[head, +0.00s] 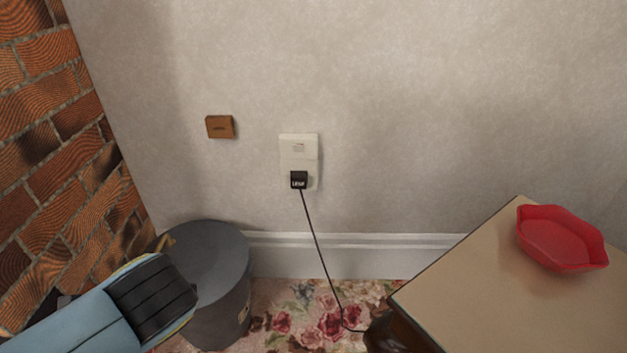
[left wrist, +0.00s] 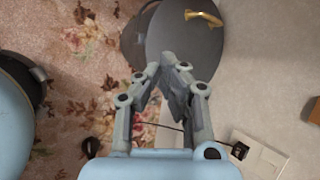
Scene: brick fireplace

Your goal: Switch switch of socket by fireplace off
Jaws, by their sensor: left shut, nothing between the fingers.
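The socket (head: 299,152) is a cream plate on the wall right of the brick fireplace. Its switch (head: 299,147) is a small part with a reddish mark in the upper half. A black plug (head: 298,180) sits in the lower half, with a black cord hanging to the floor. In the left wrist view the socket (left wrist: 264,158) and plug (left wrist: 240,146) are at the lower right. My left gripper (left wrist: 170,62) is shut and empty, apart from the socket. In the head view only my left arm shows at the lower left. My right gripper is in neither view.
A dark grey bin (head: 204,262) with a lid stands against the wall, below left of the socket. A brown box-like plate (head: 220,127) is on the wall. A table (head: 480,300) with a red bowl (head: 561,238) stands at the right. Brick (head: 45,150) borders the left.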

